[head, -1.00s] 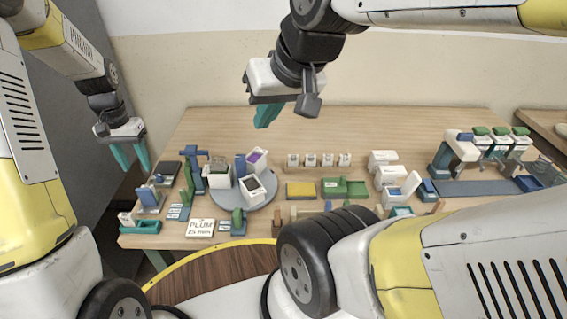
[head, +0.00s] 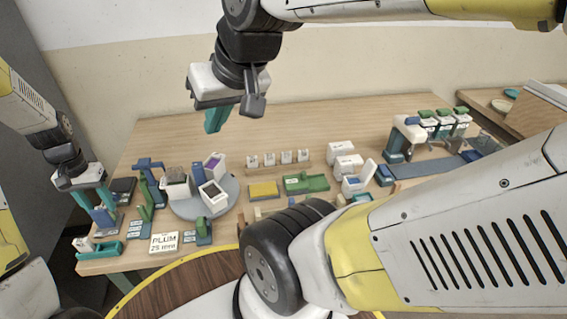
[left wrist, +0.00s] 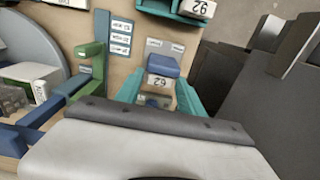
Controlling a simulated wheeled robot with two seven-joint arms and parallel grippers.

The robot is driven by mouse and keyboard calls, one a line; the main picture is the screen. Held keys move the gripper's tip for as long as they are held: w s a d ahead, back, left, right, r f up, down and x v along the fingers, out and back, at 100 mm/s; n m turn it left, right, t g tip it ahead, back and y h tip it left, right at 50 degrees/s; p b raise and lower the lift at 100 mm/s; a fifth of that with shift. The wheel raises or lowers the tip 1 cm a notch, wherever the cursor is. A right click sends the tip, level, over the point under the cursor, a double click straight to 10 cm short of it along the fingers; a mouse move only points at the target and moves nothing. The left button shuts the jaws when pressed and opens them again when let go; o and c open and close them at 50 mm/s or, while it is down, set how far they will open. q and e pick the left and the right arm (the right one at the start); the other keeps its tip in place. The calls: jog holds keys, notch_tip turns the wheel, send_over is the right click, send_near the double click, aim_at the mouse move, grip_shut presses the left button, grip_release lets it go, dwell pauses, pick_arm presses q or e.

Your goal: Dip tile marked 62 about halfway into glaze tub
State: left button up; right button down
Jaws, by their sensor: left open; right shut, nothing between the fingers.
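A blue block (head: 103,216) with a white number label stands at the table's left end; in the left wrist view this block (left wrist: 162,66) seems to read 62. My left gripper (head: 95,203) is open just above it, and its teal fingers (left wrist: 158,98) lie either side of it in the left wrist view. Contact cannot be told. A white tub with purple glaze (head: 214,162) stands on a grey turntable (head: 228,206), beside other tubs. A card (head: 164,242) reads PLUM 25 mm. My right gripper (head: 213,122) is shut and empty, high above the table's back.
A teal holder with another numbered block (head: 84,244) sits at the front left corner. A green stand (head: 146,208) and blue stand (head: 150,170) rise between my left gripper and the turntable. A yellow pad (head: 264,190) and green tray (head: 306,183) lie right of the turntable.

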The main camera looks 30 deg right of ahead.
pick_arm(q)
grip_shut()
jog(key=shift+r, duration=3.8)
